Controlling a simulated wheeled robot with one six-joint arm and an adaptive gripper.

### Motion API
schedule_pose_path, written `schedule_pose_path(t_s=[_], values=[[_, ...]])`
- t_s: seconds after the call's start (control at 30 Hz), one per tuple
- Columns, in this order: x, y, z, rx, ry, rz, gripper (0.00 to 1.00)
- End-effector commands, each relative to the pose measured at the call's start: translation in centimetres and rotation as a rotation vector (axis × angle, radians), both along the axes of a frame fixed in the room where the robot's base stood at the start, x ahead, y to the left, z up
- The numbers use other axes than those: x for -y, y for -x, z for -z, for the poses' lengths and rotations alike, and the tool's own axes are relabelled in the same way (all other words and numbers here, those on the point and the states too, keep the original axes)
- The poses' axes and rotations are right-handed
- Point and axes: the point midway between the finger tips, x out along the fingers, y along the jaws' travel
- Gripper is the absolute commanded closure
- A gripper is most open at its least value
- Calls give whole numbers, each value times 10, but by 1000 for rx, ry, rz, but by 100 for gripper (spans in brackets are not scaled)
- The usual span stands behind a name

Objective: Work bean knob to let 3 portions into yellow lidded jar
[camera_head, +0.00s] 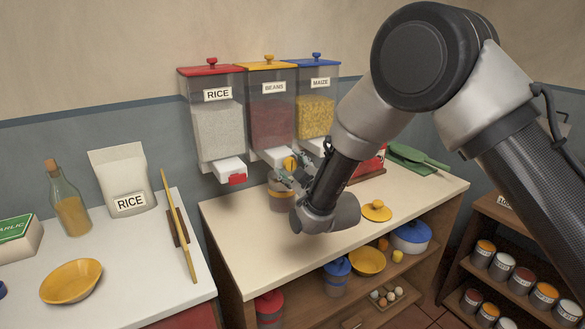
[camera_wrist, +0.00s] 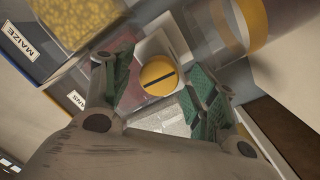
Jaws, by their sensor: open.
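The beans dispenser (camera_head: 271,112) hangs on the wall between the rice and maize dispensers. Its round yellow knob (camera_head: 290,162) is on the white outlet. In the wrist view the knob (camera_wrist: 158,72) shows a dark slot across its face. My gripper (camera_head: 294,173) is in front of the knob, and its open green-padded fingers (camera_wrist: 160,93) stand on either side of it with gaps. A clear jar with a yellow band (camera_head: 281,198) stands below the outlet, partly hidden by my gripper; it also shows in the wrist view (camera_wrist: 222,28). Its contents cannot be made out. A yellow lid (camera_head: 376,211) lies on the counter.
The rice dispenser (camera_head: 213,118) with a red knob is left; the maize dispenser (camera_head: 316,105) is right. A green scoop-like item (camera_head: 415,157) lies at the back right. A yellow bowl (camera_head: 71,281) is on the left counter. The front counter is mostly clear.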

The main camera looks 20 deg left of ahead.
Motion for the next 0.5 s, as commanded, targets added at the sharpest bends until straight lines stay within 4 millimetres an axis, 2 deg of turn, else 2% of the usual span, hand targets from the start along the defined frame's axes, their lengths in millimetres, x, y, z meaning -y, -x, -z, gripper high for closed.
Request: schedule_pose_path(t_s=[0.2,0.27,0.47,0.5], values=[[0,-1,0,0,0,0,42],[0,0,0,0,0,0,51],[0,0,0,0,0,0,87],[0,0,0,0,0,0,88]])
